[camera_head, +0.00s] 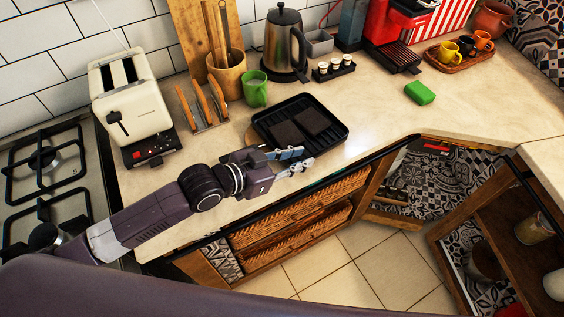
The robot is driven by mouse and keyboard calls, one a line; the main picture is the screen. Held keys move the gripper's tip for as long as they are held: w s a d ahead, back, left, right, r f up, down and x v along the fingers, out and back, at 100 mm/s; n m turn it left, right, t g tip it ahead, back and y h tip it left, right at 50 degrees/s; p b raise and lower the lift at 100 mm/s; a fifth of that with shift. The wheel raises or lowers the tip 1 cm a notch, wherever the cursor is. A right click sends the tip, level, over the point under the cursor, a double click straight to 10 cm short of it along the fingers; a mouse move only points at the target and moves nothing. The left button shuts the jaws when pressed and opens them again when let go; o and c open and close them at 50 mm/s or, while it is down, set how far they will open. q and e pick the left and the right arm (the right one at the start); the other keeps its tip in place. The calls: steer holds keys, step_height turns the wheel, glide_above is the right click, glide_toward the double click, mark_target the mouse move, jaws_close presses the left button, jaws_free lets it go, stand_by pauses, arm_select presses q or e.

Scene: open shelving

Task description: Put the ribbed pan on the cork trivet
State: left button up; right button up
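The ribbed pan (297,103) is black and rectangular and lies flat on the counter's front part, with two dark square pieces in it. A brown rounded edge, apparently the cork trivet (252,137), shows at the pan's left side. The pan covers most of it, and I cannot tell whether they touch. My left gripper (303,158) is just in front of the pan's near edge. Its two fingers point right with a small gap, and I see nothing between them. My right gripper is not in view.
A toaster (128,100), a wooden rack (203,106), a green mug (255,90) and a kettle (284,45) stand left and behind. A spice holder (334,68) is behind the pan.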

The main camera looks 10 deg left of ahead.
arm_select(q)
steer(key=v, duration=0.6)
steer(key=shift+s+a+b, duration=0.1)
steer(key=shift+b, duration=0.2)
steer(key=shift+s+a+r, duration=0.2)
steer(key=shift+s+a, duration=0.05)
